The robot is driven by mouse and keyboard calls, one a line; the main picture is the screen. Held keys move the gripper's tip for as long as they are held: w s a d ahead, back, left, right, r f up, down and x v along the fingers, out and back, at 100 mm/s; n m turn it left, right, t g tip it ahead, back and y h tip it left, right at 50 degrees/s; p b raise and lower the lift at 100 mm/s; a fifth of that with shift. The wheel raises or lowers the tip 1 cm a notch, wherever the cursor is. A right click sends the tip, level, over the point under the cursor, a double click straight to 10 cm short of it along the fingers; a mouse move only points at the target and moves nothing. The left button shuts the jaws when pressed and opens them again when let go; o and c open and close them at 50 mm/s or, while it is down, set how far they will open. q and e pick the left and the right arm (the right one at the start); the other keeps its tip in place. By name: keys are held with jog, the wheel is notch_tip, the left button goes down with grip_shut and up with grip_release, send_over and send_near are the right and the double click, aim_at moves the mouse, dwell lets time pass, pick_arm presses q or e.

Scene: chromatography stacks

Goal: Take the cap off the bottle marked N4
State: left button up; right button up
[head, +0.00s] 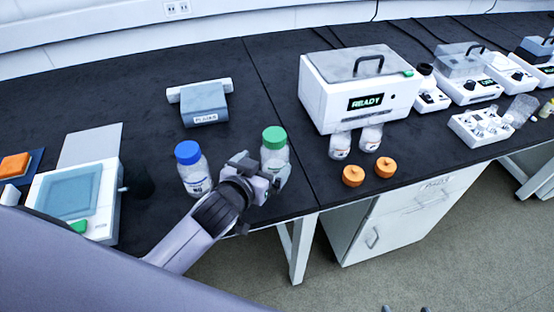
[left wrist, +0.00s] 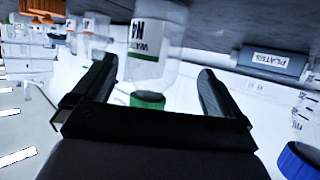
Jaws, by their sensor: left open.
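The bottle marked N4 (head: 276,158) is clear, with a green cap (head: 273,137), and stands upright near the bench's front edge. In the left wrist view it appears upside down, its label reading WATER N4 (left wrist: 146,38), and its green cap (left wrist: 148,100) is partly hidden by my gripper. My left gripper (head: 262,170) is open in front of the bottle, lower than the cap in the head view. In the left wrist view, the fingers of my left gripper (left wrist: 158,72) show on either side of the bottle, with gaps. My right gripper is not in view.
A blue-capped bottle (head: 194,172) stands close to the left of N4. A READY machine (head: 345,92), two small bottles (head: 340,146) and two orange caps (head: 353,176) are to the right. A PLATES holder (head: 204,104) is behind. The bench between is clear.

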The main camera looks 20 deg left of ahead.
pick_arm(q)
jog(key=shift+d+x, duration=0.2)
jog(key=shift+x, duration=1.25)
jog(key=shift+d+x, duration=0.2)
jog(key=shift+x, duration=1.2)
jog(key=c, duration=1.2)
